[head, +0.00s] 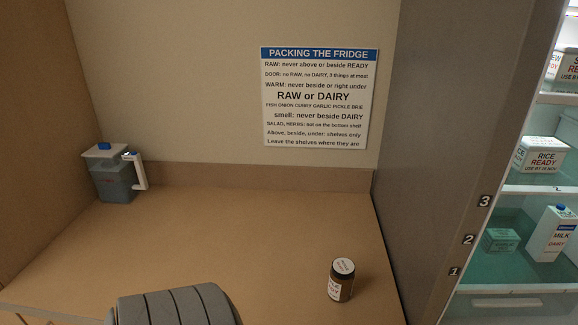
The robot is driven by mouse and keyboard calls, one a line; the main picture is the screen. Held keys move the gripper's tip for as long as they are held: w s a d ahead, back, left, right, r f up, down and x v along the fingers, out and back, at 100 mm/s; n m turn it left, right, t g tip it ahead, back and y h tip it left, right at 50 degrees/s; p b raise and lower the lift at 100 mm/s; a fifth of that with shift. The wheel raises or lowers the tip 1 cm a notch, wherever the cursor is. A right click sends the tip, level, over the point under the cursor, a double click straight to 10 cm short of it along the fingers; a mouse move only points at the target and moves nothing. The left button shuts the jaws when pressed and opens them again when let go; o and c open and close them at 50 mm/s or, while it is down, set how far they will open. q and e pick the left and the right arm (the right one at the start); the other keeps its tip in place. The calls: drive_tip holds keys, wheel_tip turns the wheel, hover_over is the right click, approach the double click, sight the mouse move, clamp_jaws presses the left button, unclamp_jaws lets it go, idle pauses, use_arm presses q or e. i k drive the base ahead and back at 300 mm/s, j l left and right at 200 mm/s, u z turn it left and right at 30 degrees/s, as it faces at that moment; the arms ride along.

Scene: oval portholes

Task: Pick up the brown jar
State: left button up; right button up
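The brown jar (341,281) stands upright on the wooden counter, right of the middle and near the front. It has a pale lid with small print and a white label with red lettering, too small to read. Nothing touches it. Neither of my grippers shows in the head view. A grey ribbed part of my own body juts in at the bottom edge, left of the jar and apart from it.
A grey jug (115,178) with a white lid and handle stands at the back left of the counter (230,235). The open fridge at right holds a rice box (543,158) and milk carton (551,234). A sign (318,98) hangs above. The counter's middle is clear.

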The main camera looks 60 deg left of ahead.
sight(342, 273)
drive_tip(key=k+u, duration=0.1)
drive_tip(key=u, duration=1.25)
drive_tip(key=j, duration=0.4)
drive_tip(key=k+z, duration=0.05)
